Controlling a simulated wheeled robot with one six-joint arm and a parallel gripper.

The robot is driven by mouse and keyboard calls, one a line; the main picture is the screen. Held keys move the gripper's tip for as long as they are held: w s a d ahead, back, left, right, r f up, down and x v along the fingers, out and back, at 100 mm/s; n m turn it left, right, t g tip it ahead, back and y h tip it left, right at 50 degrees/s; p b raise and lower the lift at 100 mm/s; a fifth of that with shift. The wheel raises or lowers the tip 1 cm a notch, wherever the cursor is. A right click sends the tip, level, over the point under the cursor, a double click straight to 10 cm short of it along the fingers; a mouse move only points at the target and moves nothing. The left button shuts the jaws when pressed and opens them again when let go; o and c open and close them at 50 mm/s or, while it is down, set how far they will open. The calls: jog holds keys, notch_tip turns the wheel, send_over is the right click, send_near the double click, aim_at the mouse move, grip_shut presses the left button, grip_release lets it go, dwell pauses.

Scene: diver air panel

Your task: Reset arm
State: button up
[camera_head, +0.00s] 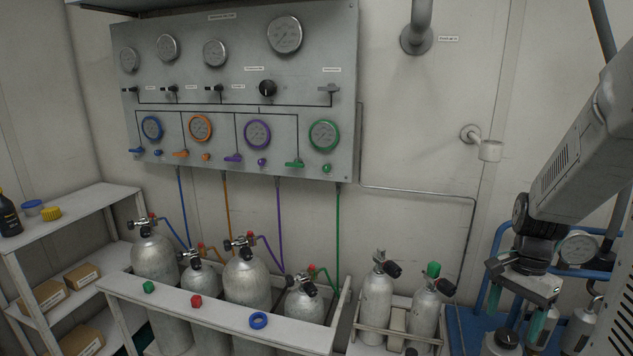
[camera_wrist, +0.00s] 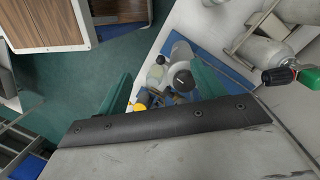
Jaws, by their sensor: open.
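My arm comes in from the right edge of the head view. My gripper (camera_head: 522,316) hangs from it at the lower right, fingers pointing down, in front of a blue railing (camera_head: 488,262). In the wrist view my gripper (camera_wrist: 162,72) shows two green fingers spread apart with nothing held between them. A grey cylinder with a dark cap (camera_wrist: 181,58) and a small yellow item (camera_wrist: 140,102) show beyond the gap, lower down. I cannot tell how far below the fingers they are.
The gauge panel (camera_head: 235,105) hangs on the wall. Several silver tanks stand in a white rack (camera_head: 215,311) below it. Two smaller cylinders (camera_head: 376,300) stand nearer my gripper. A shelf (camera_head: 75,222) with boxes is at the left. Green floor (camera_wrist: 60,105) shows in the wrist view.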

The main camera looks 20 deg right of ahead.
jog(key=s+a+r+n+t, duration=0.1)
jog(key=s+a+r+n, duration=0.2)
jog(key=a, duration=0.4)
jog(key=s+a+r+n+t, duration=0.1)
jog(key=s+a+r+n, duration=0.2)
jog(key=a+r+n, duration=0.3)
jog(key=s+a+r+n+h, duration=0.1)
jog(key=s+a+r+n, duration=0.2)
jog(key=a, duration=0.7)
notch_tip(320, 180, up, 2)
jog(key=n, duration=0.4)
jog(key=shift+a+t, duration=0.25)
jog(key=shift+t, duration=0.15)
